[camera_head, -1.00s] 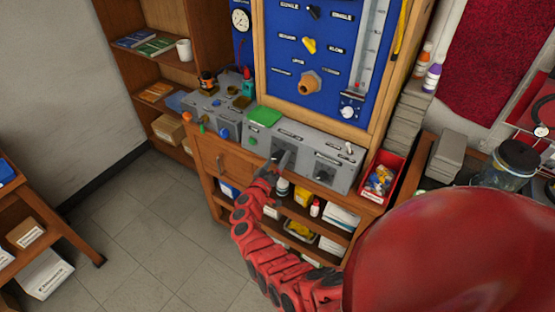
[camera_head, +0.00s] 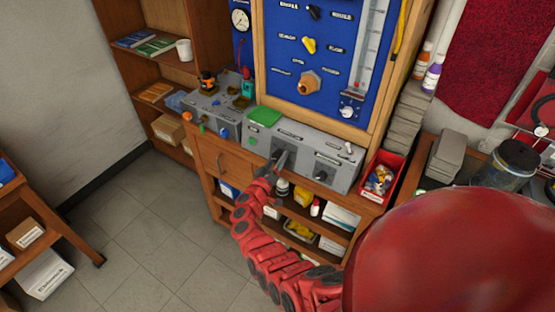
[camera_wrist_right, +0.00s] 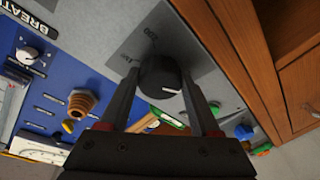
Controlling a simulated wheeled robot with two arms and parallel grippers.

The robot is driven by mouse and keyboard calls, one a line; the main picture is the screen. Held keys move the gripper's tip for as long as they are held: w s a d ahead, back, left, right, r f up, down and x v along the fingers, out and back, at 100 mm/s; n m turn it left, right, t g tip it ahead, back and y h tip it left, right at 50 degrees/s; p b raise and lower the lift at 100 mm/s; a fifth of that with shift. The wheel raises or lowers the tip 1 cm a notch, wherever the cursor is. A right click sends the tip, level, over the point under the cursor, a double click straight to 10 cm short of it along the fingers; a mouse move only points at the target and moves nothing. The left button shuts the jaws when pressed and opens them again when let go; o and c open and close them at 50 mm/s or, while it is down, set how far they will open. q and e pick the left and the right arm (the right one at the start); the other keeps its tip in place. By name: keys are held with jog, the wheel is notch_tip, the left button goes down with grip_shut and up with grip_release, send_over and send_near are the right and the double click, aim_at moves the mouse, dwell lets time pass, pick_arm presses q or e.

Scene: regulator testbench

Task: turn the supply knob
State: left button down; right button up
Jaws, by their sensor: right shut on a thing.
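My right gripper (camera_head: 280,159) reaches the front of a grey bench console (camera_head: 330,158) in the head view. In the right wrist view, the two fingers of this gripper (camera_wrist_right: 158,82) are shut on a round black knob (camera_wrist_right: 160,88) with a white pointer line. In the head view the fingers hide most of this knob. My left gripper is not in view.
A blue panel (camera_head: 285,62) with several knobs and a brass-coloured fitting (camera_head: 309,82) rises behind the console. A red bin (camera_head: 382,177) stands to its right. A green pad (camera_head: 265,116) lies on the console top. Open floor (camera_head: 150,220) lies to the left.

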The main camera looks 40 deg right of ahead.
jog(key=shift+m, duration=0.3)
jog(key=m+b, duration=0.1)
jog(key=m+h+b, duration=0.1)
jog(key=m, duration=0.1)
jog(key=m+g+b, duration=0.1)
jog(key=m, duration=0.1)
jog(key=shift+w+f+b, duration=0.1)
jog(key=shift+f+b, duration=0.15)
jog(key=shift+b, duration=0.05)
jog(key=m+g+b, duration=0.2)
jog(key=m+b, duration=0.3)
jog(key=m, duration=0.1)
jog(key=m+g+b, duration=0.2)
jog(key=m+b, duration=0.4)
jog(key=m+g+b, duration=0.2)
jog(key=m+b, duration=0.4)
jog(key=shift+w+m+h, duration=0.15)
jog(key=shift+m+h, duration=0.25)
jog(key=shift+a+r+m+b, duration=0.1)
jog(key=shift+r+m+b, duration=0.05)
jog(key=shift+m+b, duration=0.85)
jog(key=shift+r+m+y+b, duration=0.15)
jog(key=shift+m+y+b, duration=0.25)
jog(key=shift+m, duration=0.4)
jog(key=shift+g, duration=0.3)
jog(key=o, duration=1.4)
